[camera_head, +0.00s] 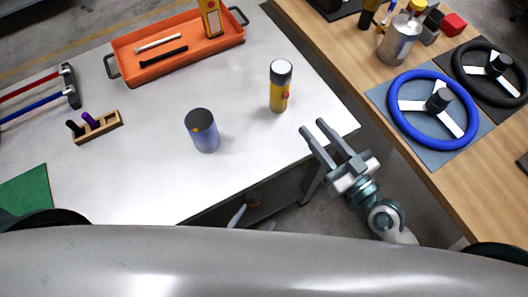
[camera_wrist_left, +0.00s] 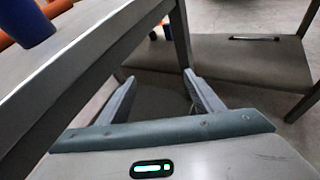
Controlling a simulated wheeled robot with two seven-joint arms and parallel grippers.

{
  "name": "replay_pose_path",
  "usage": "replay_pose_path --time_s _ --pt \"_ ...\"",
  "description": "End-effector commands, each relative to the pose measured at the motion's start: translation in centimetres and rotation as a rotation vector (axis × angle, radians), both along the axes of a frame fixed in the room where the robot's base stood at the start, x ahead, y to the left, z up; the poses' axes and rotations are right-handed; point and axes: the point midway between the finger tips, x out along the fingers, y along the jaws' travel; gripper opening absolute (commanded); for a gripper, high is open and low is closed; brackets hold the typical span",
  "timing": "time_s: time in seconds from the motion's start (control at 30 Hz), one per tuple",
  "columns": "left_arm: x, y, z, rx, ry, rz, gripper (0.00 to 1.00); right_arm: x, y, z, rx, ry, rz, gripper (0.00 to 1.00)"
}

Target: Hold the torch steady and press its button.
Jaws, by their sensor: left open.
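The torch (camera_head: 279,95) stands upright on the light grey table in the head view, with a yellow lower body, a pale top and a small red button on its right side. My right gripper (camera_head: 322,130) is open and empty, to the lower right of the torch and apart from it, by the table's right corner. My left gripper (camera_wrist_left: 158,88) is open and empty in the left wrist view, beside the table edge; I cannot make it out in the head view. The torch is not seen in the left wrist view.
A blue cup (camera_head: 202,131) stands left of the torch; a blue cup (camera_wrist_left: 27,22) also shows in the left wrist view. An orange tray (camera_head: 118,70) and a wooden holder (camera_head: 97,127) lie further back and left. A wooden bench (camera_head: 355,88) with steering wheels is at right.

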Motion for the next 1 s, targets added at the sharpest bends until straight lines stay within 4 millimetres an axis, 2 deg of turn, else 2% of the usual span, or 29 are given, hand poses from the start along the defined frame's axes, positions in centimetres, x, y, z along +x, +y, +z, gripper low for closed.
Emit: replay_pose_path --time_s 0.03,0.1,0.33,0.4,0.67,1.0 --pt "0.0 -0.2 1.6 0.039 -0.042 -0.022 0.60 0.0 0.0 0.0 0.000 0.000 0.000 0.31" --pt "0.0 -0.5 3.4 0.098 -0.099 -0.051 0.60 0.0 0.0 0.0 0.000 0.000 0.000 0.31" --pt "0.4 -0.9 8.7 0.251 -0.255 -0.104 0.60 0.0 0.0 0.0 0.000 0.000 0.000 0.31" --pt "1.1 -1.1 10.1 0.271 -0.292 -0.095 0.60 0.0 0.0 0.0 0.000 0.000 0.000 0.31" --pt "5.5 -1.3 11.2 0.132 -0.307 0.036 0.60 0.0 0.0 0.0 0.000 0.000 0.000 0.31" --pt "12.1 -1.8 13.0 -0.154 -0.316 0.229 0.60 0.0 0.0 0.0 0.000 0.000 0.000 0.31"
